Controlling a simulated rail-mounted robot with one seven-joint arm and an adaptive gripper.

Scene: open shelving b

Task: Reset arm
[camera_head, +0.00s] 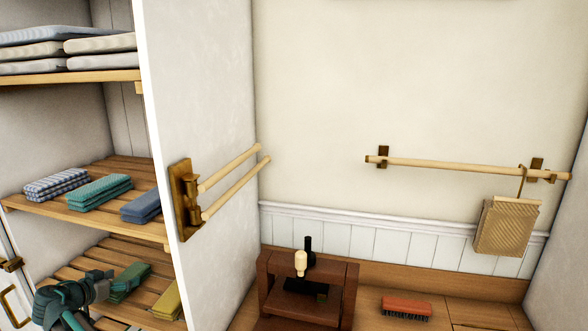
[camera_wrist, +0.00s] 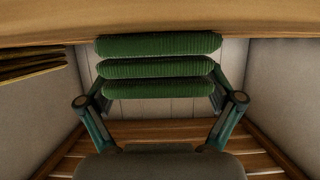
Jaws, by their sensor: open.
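My gripper (camera_head: 104,286) is at the lower shelf of the open cabinet, in front of a folded green cloth (camera_head: 131,282). In the wrist view my gripper (camera_wrist: 157,90) is open, with one finger on each side of the same green cloth (camera_wrist: 157,68), which shows as a stack of ribbed folds. The finger ends are partly hidden near the cloth, so I cannot tell whether they touch it. A folded yellow cloth (camera_head: 167,300) lies to the right of the green one; it shows at the left in the wrist view (camera_wrist: 32,64).
The shelf above (camera_head: 97,218) holds striped, teal and blue folded cloths; the top shelf holds larger folded textiles. A white panel (camera_head: 200,120) with a wooden double rail stands right of the shelves. A wooden stand (camera_head: 350,300), red brush (camera_head: 406,306) and wall rail (camera_head: 450,167) are farther right.

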